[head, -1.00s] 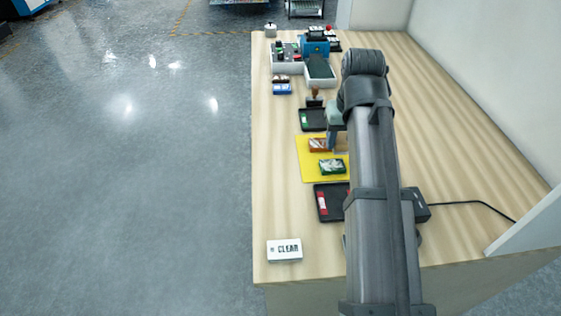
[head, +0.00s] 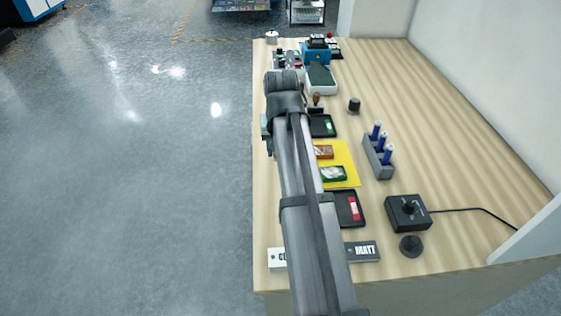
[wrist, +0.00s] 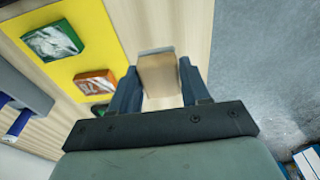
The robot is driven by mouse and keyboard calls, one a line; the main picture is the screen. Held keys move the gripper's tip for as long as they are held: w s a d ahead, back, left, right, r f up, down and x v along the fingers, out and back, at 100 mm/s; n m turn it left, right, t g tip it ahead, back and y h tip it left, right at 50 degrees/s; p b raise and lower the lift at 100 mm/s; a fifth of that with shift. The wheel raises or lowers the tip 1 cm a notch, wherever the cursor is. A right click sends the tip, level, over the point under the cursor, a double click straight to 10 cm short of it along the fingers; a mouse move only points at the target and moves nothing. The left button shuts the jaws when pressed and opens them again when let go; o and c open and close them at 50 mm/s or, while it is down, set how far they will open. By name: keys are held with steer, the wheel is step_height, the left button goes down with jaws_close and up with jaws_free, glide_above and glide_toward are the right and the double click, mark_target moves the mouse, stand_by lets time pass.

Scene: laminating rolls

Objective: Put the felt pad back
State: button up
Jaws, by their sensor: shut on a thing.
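The felt pad, a tan block with a grey layer along its far end (wrist: 158,76), is between the two fingers of my gripper (wrist: 157,84) in the wrist view. My gripper is shut on it. It is over the bare pale table strip between the yellow mat and the table's edge; its height above the table is hard to tell. In the head view my arm hides the pad and the fingers; only a bit of the greenish gripper body shows at the table's left edge.
The yellow mat (head: 346,169) bears an orange pack (head: 324,152) and a green pack (head: 333,174). Black trays (head: 359,222) lie near it. A grey stand (head: 379,165) holds blue pens. A control box (head: 408,212) and a MATT sign (head: 362,252) are nearer. The right side is mostly clear.

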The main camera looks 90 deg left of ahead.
steer(key=shift+f, duration=2.7)
steer(key=shift+f, duration=0.1)
steer(key=o, duration=1)
steer(key=r, duration=0.4)
steer(key=d+r, duration=0.1)
steer(key=r, duration=0.7)
steer(key=shift+d+r, duration=0.1)
steer(key=shift+d, duration=0.3)
